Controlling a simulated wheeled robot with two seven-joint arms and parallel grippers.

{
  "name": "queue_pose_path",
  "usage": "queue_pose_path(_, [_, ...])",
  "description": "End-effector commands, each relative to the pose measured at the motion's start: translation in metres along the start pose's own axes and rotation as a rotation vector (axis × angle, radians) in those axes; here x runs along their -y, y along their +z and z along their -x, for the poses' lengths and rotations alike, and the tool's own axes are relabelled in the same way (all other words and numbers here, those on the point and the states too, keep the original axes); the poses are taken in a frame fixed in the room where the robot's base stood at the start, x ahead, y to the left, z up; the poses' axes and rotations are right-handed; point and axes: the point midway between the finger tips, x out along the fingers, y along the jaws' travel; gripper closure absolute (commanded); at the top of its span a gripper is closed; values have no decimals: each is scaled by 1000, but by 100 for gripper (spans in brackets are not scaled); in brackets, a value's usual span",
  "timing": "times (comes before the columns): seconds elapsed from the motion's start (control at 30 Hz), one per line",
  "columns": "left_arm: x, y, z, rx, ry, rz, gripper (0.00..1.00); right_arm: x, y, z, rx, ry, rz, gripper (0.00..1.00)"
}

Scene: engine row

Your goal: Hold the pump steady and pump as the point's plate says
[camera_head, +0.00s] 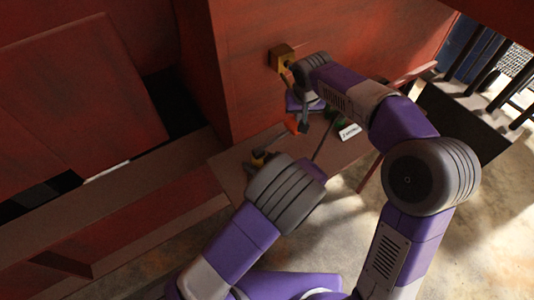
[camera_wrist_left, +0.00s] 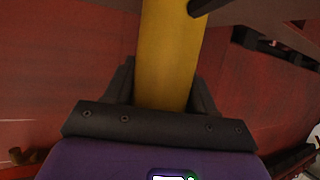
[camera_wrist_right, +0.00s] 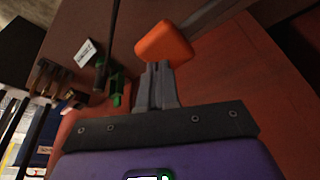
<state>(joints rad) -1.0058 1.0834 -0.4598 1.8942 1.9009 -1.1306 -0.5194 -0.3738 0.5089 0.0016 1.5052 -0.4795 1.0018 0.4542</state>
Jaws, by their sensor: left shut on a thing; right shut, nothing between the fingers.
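The pump shows in the head view as a small yellow body (camera_head: 258,157) with a grey lever ending in an orange grip (camera_head: 291,124). My left gripper (camera_wrist_left: 163,88) is shut around the pump's yellow column (camera_wrist_left: 170,45); in the head view my forearm largely hides it. My right gripper (camera_wrist_right: 160,85) is shut and empty, its fingertips at the orange grip (camera_wrist_right: 164,44), close to or touching it. The right fingers also show beside the grip in the head view (camera_head: 303,121). A small white plate (camera_head: 349,132) lies right of the grip; its writing is too small to read.
Red walls and a ledge (camera_head: 130,195) fill the left. A thin dark rod (camera_wrist_right: 110,40) and a green part (camera_wrist_right: 117,88) stand near the plate. Dark bars (camera_head: 490,65) are at the right.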

Motion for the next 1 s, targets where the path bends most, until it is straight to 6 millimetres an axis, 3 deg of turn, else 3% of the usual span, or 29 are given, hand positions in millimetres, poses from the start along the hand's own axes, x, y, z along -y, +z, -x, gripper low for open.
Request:
queue_pose_path(0.3, [1, 2, 0, 3, -1, -2, 100, 1, 10, -27, 6, -1, 0, 100])
queue_pose_path(0.7, [1, 2, 0, 3, -1, -2, 100, 1, -2, 9, 2, -1, 0, 100])
queue_pose_path(1.0, [1, 2, 0, 3, -1, -2, 100, 0, -3, 12, 3, 0, 0, 100])
